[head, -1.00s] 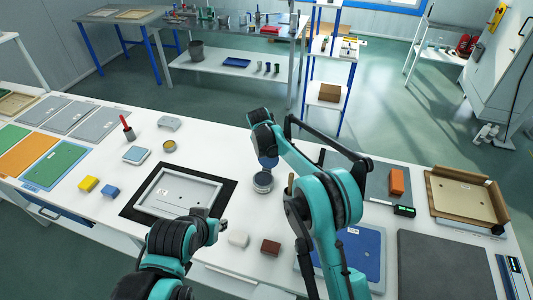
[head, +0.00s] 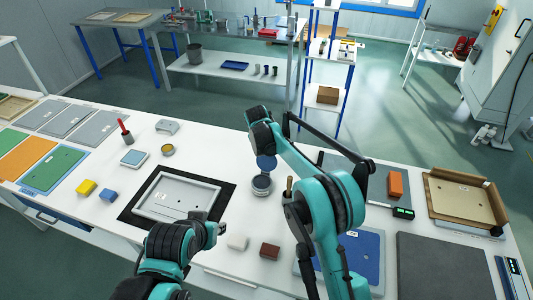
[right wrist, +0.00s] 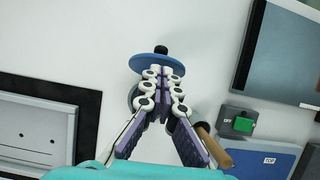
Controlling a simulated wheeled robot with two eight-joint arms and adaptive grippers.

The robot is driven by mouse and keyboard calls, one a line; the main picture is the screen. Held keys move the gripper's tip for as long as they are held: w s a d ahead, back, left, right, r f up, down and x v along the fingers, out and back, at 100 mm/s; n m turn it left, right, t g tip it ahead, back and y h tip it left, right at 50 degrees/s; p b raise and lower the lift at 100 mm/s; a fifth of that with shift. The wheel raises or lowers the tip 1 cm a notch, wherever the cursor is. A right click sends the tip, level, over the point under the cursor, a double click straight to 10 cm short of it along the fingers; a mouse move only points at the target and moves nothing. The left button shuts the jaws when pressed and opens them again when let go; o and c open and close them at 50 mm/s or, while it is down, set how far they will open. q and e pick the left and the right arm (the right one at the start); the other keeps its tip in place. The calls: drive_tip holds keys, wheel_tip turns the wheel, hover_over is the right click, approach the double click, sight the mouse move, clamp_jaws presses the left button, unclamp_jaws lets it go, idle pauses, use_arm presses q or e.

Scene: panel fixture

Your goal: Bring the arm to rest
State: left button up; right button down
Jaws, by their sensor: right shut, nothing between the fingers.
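My right gripper (right wrist: 162,72) shows in the right wrist view with its two fingers together and nothing between them. A blue disc with a black knob (right wrist: 148,63) lies at its fingertips in that view; I cannot tell whether they touch. In the head view the blue disc (head: 266,162) shows below my right wrist, just above a round grey container (head: 261,185). My right fingers are hard to make out there. My left gripper (head: 221,229) is over the near side of the table, by the grey framed panel's near right corner; its fingers are unclear.
A grey framed panel (head: 157,208) lies on a black mat. A white block (head: 237,242) and a brown block (head: 270,251) sit near the front edge. A wooden-handled tool (right wrist: 214,147) and a green-button switch box (right wrist: 243,123) are near my right gripper. An orange block (head: 395,184) stands right.

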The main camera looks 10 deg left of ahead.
drive_tip(key=d+v, duration=0.1)
drive_tip(key=v, duration=0.9)
drive_tip(key=s+d+r+m+t+b, duration=0.1)
drive_tip(key=s+d+r+m+b, duration=0.4)
drive_tip(key=s+d+m, duration=1.2)
drive_tip(key=s+d+f+m, duration=0.4)
drive_tip(key=s+m, duration=0.4)
drive_tip(key=s, duration=0.1)
drive_tip(key=s+d+f+m+t, duration=0.1)
drive_tip(key=s+d+f+m, duration=0.3)
drive_tip(key=s+m, duration=0.4)
drive_tip(key=shift+s+m+t+y+p, duration=0.3)
drive_tip(key=shift+s+m+y, duration=0.1)
drive_tip(key=shift+s, duration=0.4)
drive_tip(key=shift+d, duration=0.2)
